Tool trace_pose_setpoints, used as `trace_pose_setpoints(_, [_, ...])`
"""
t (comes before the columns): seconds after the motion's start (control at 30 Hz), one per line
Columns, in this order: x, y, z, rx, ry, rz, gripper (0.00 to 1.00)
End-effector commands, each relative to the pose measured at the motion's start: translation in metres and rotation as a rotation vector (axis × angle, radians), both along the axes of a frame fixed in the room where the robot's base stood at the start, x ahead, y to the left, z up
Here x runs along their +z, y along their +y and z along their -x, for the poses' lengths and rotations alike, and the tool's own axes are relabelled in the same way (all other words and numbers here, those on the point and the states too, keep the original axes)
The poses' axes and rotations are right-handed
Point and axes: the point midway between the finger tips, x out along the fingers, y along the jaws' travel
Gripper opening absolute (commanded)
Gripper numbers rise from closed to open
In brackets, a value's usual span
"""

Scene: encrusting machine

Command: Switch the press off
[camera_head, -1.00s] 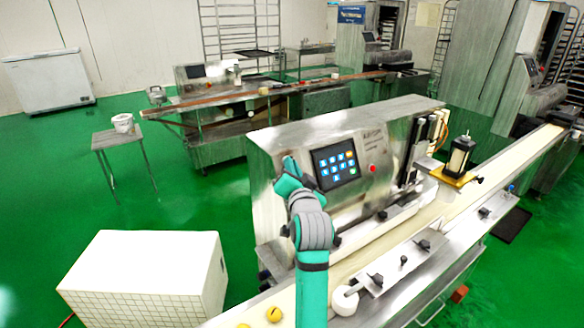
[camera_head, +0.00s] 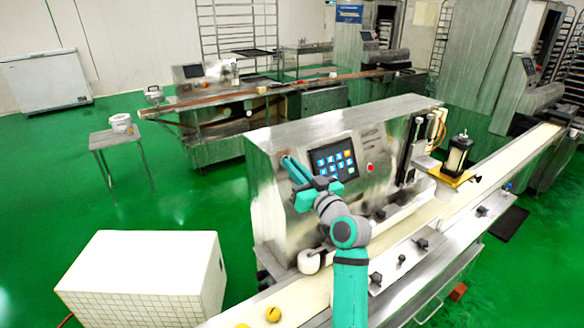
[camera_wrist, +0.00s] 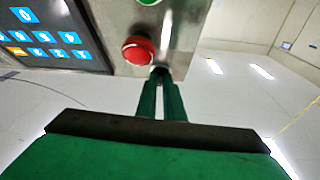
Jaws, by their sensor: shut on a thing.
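The press (camera_head: 270,195) is a large brushed-metal box behind the conveyor, with a dark touch screen (camera_head: 333,161) of blue icons on its front. My gripper (camera_head: 286,160) is at the front face just left of the screen. In the wrist view, the screen (camera_wrist: 45,33) shows upside down at left. A round red button (camera_wrist: 138,50) is just left of my fingertips, with part of a green button (camera_wrist: 149,2) above it. My fingers are nearly together and shut on a small dark part (camera_wrist: 159,72), probably a switch; its shape is mostly hidden between them.
A second red button (camera_head: 370,167) is right of the screen.

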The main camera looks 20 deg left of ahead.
Motion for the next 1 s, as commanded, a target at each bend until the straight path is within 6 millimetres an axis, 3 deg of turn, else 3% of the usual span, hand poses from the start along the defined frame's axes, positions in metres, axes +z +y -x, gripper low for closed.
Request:
trace_pose_setpoints(0.6, [0.0009,-0.0053,-0.0089,0.256,-0.402,0.316,0.0])
trace_pose_setpoints(1.0, [0.002,-0.0055,-0.0115,0.367,-0.579,0.456,0.0])
